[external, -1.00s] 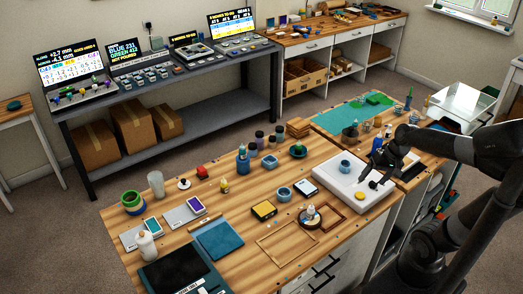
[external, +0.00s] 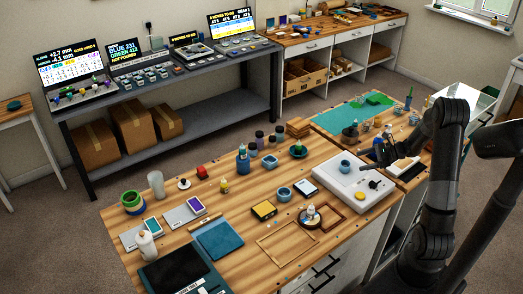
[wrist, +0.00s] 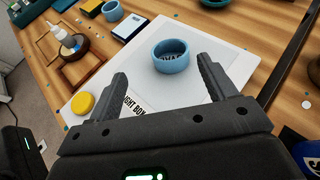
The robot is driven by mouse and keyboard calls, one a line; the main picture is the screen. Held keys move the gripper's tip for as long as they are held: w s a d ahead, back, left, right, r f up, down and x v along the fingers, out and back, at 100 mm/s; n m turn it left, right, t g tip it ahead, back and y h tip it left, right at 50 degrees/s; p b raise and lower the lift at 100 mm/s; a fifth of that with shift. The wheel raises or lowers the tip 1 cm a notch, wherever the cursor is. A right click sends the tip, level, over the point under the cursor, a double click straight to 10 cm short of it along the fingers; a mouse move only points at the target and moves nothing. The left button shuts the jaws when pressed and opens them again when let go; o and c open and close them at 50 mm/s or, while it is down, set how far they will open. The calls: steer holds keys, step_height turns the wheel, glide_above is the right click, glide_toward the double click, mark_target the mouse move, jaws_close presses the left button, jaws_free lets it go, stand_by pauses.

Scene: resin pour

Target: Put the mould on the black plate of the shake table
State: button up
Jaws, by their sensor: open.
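A blue, round, open ring-like mould (external: 345,166) stands on the white light box (external: 345,184) at the right of the wooden table. In the wrist view the mould (wrist: 171,64) is upright, ahead of my gripper (wrist: 162,72), in line with the gap between the fingers. My gripper is open and empty; it also shows in the external view (external: 376,160), just right of the mould. I cannot tell whether a finger touches it. A dark device with a black plate (external: 174,267), seemingly the shake table, is at the front left; its plate looks bare.
A yellow disc (external: 374,185) lies on the light box. A similar blue cup (external: 284,194), a dropper bottle on a round base (external: 310,215), a wooden frame (external: 287,242), a yellow box (external: 263,210) and a blue mat (external: 220,239) lie between the light box and the dark device.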

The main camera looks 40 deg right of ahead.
steer(key=shift+w+d+f+m, duration=0.15)
steer(key=shift+d+f+m, duration=0.25)
steer(key=shift+d, duration=0.15)
steer(key=shift+w+f+t, duration=0.1)
steer(key=shift+w+t, duration=0.1)
steer(key=shift+t, duration=0.1)
steer(key=x, duration=1)
steer(key=shift+a, duration=0.15)
steer(key=c, duration=1.1)
steer(key=shift+c, duration=0.2)
